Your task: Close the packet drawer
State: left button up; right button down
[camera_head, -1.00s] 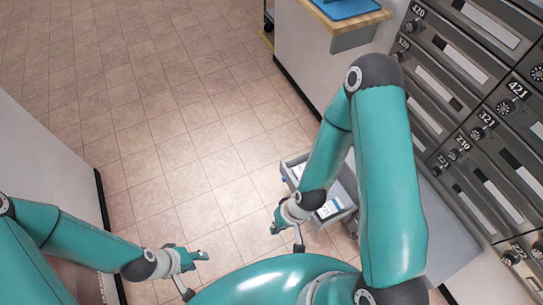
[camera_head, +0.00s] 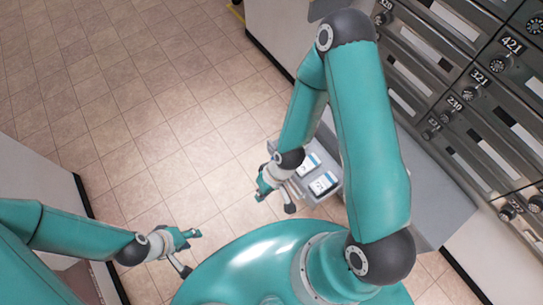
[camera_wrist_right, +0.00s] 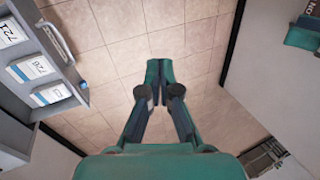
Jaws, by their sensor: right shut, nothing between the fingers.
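The packet drawer is a grey open drawer (camera_head: 312,197) low down, pulled out from the grey cabinet, in the head view. In the right wrist view the drawer's front wall (camera_wrist_right: 68,72) with its handle (camera_wrist_right: 55,42) is at the left. White-and-blue packets (camera_head: 323,183) lie inside it. My right gripper (camera_head: 262,192) is just left of the drawer, on its outer side; in its wrist view (camera_wrist_right: 158,82) it is shut and empty, apart from the drawer front. My left gripper (camera_head: 190,236) is over the floor further left, empty; its finger gap is too small to judge.
A wall of numbered mailboxes (camera_head: 470,100) stands at the right, above the grey cabinet (camera_head: 440,205). A white counter side (camera_head: 270,35) is at the top. Another pale unit (camera_head: 40,185) stands at the left. The tiled floor (camera_head: 130,110) between is clear.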

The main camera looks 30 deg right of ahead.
jog(key=w+f+n+g+b, duration=0.1)
jog(key=w+f+n+b, duration=0.5)
jog(key=f+b, duration=0.4)
jog(key=w+d+f+n+t+h+b, duration=0.1)
jog(key=w+d+f+n+h+b, duration=0.3)
jog(key=w+n+b, duration=0.4)
jog(key=w+d+f+n+h+b, duration=0.35)
jog(key=w+n+h+b, duration=0.2)
jog(key=b, duration=0.45)
jog(key=shift+m+y, duration=0.25)
jog(key=shift+y, duration=0.2)
jog(key=d+f+b, duration=0.1)
jog(key=d+f, duration=0.1)
jog(key=f, duration=0.1)
jog(key=d+f+b, duration=0.1)
jog(key=d+f, duration=0.1)
jog(key=d, duration=0.1)
jog(key=w+d+f+b, duration=0.1)
jog(key=d+f+b, duration=0.1)
jog(key=d+f, duration=0.1)
jog(key=shift+f, duration=0.3)
jog(key=shift+a, duration=0.1)
